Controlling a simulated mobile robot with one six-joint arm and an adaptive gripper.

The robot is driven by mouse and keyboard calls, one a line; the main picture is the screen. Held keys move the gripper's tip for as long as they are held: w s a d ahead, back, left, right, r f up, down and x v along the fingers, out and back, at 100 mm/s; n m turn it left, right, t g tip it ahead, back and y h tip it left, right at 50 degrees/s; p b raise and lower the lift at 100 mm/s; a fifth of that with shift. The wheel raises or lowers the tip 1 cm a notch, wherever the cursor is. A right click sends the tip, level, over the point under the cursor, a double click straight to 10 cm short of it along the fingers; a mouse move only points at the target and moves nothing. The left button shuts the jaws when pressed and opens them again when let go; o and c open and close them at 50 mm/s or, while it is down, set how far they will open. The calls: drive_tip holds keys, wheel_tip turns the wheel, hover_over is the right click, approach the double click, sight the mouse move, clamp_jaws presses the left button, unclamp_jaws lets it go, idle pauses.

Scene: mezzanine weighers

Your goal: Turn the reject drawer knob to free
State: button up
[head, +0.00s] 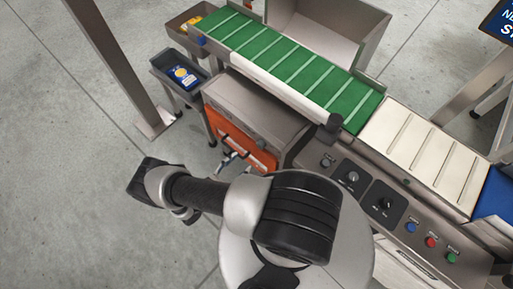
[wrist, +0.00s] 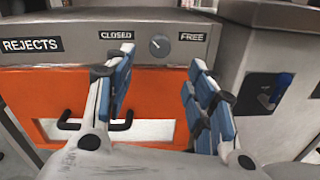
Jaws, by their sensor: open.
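The reject drawer knob (wrist: 159,46) is a small round grey knob on the metal panel in the wrist view. It sits between the labels CLOSED and FREE. Its pointer mark is small and seems to lean toward the upper left, the CLOSED side. Below it is the orange reject drawer (wrist: 60,83), with a black handle (wrist: 75,126); the drawer also shows in the head view (head: 220,122). My gripper (wrist: 155,85) is open and empty, its two blue-padded fingers below and either side of the knob, not touching it. In the head view my arm partly hides the drawer area.
A green cleated belt (head: 290,65) runs above the drawer cabinet, with a white belt (head: 425,150) to its right. A control panel with dials (head: 352,177) and coloured buttons (head: 431,242) lies right of my arm. A post (head: 115,65) stands at left; floor there is clear.

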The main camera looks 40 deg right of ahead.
sight(259, 146)
drive_tip(key=d, duration=1)
drive_tip(key=shift+w+b, duration=0.2)
drive_tip(key=shift+b, duration=0.2)
drive_tip(key=c, duration=1.1)
